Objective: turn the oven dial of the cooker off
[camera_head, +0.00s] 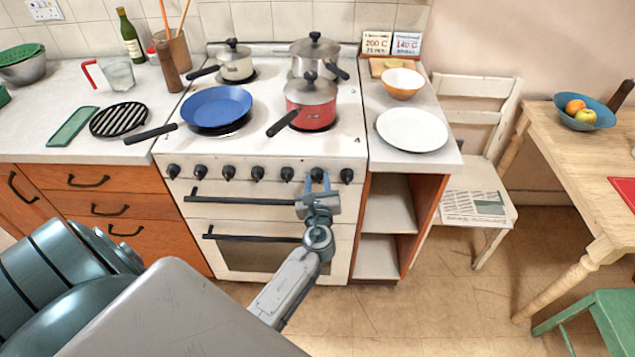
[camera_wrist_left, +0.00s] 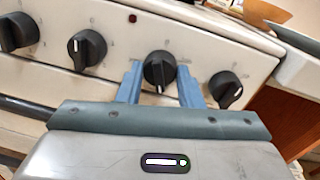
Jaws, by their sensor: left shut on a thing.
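The cooker (camera_head: 345,150) has a row of several black dials along its front panel. My left gripper (camera_head: 318,182) is at the second dial from the right; it also shows in the left wrist view (camera_wrist_left: 160,86). Its two blue fingers are on either side of this black dial (camera_wrist_left: 159,70) and shut on it. The dial's white mark points down in the picture. The panel print around it is too small to read. The rightmost dial (camera_head: 347,175) stands clear to the right. My right gripper is not in view.
Below the dials are two dark oven handles (camera_head: 245,199). A red saucepan (camera_head: 312,113), a blue frying pan (camera_head: 217,105) and other pots stand on the hob. Open shelves (camera_head: 388,205) are right of the cooker. A small red lamp (camera_wrist_left: 132,18) sits above the dials.

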